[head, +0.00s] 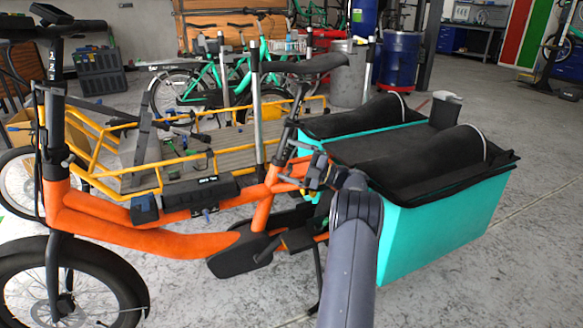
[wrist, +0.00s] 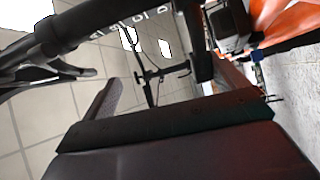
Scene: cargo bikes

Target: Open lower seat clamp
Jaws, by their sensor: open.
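An orange cargo bike (head: 155,230) stands across the head view. Its black saddle (head: 310,63) sits on a dark seat post (head: 288,128) that runs down into the orange frame. The seat clamp area (head: 276,172) is at the post's foot; the lever is too small to make out. My gripper (head: 308,170) is open, just right of the post's lower part; I cannot tell whether it touches. In the wrist view, a black tube with white marks (wrist: 125,25) crosses the top, and dark clamp-like parts (wrist: 228,28) sit beside the orange frame (wrist: 283,18).
A turquoise cargo box (head: 440,225) with black covers stands right of my arm. A yellow-railed cargo bed (head: 150,165) lies behind the orange frame. Green bikes (head: 235,75) and a blue drum (head: 398,60) are farther back.

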